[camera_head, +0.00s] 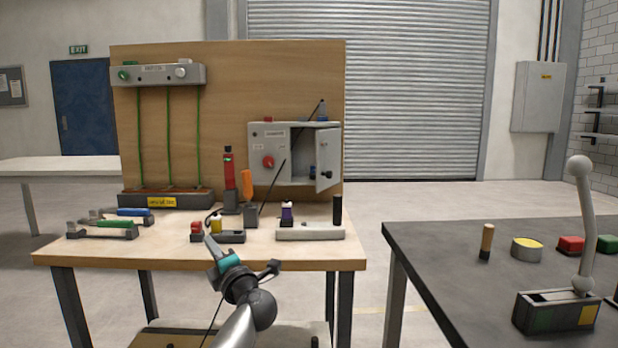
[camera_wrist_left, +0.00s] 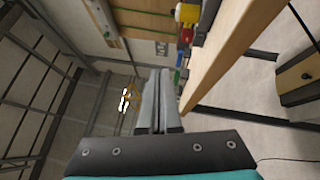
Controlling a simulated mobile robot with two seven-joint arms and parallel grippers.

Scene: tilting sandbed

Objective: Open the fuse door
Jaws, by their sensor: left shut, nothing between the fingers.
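The grey fuse box (camera_head: 266,149) is mounted low on the right of the upright wooden board. Its fuse door (camera_head: 328,158), with a dark knob, stands swung outward at the right side, and the compartment behind it is exposed, with small blue items partly visible inside. My left gripper (camera_head: 212,243) is in front of the bench's near edge, well below and left of the box and apart from it. In the left wrist view its two pale fingers (camera_wrist_left: 159,100) are together and empty. My right gripper is not in view.
The wooden bench (camera_head: 140,252) carries tools in holders, a red tester (camera_head: 229,170) and small blocks in front of the box. A thin dark rod slants across the box front. A dark table (camera_head: 430,250) with a lever stands at right; floor lies between.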

